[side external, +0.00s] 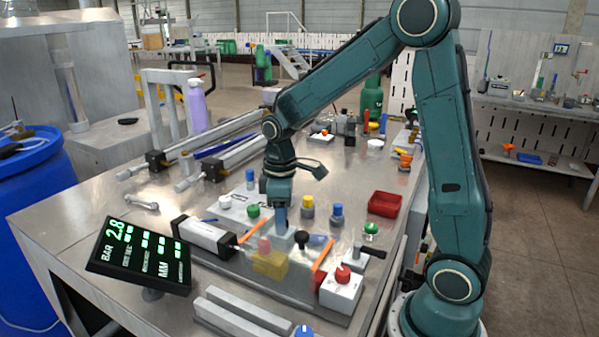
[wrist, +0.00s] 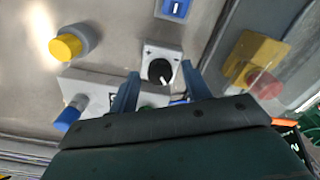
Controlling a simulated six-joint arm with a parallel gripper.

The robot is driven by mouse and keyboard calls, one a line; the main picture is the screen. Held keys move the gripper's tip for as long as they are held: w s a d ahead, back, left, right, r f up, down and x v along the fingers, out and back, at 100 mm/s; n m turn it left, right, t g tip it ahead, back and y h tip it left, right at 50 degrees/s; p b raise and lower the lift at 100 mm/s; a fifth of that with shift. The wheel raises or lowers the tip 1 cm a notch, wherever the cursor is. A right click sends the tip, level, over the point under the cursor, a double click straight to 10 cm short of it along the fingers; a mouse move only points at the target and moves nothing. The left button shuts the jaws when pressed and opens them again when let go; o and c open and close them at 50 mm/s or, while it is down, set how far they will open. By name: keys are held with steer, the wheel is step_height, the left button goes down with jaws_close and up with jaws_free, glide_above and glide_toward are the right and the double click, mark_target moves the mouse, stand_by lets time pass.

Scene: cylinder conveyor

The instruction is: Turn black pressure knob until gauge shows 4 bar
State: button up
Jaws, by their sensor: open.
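The black pressure knob (wrist: 160,70) with a white mark sits on a pale square base in the wrist view. My gripper (wrist: 160,73) is open, its two blue fingers on either side of the knob; I cannot tell whether they touch it. In the side view my gripper (side external: 281,226) points down close above a grey block, and the finger hides the contact area. I cannot tell which dark part there is the knob. The tilted black gauge display (side external: 140,255) at the left front reads 2.8 beside BAR in green.
A red button on a yellow box (wrist: 254,65) stands right of the knob in the wrist view. A yellow knob (wrist: 68,47) and a blue knob (wrist: 70,116) are at left. A white cylinder (side external: 206,237) and red tray (side external: 384,204) flank the work area in the side view.

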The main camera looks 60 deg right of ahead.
steer(key=c, duration=1)
steer(key=shift+m, duration=0.4)
steer(key=m, duration=0.3)
steer(key=shift+m, duration=2.4)
steer(key=o, duration=1)
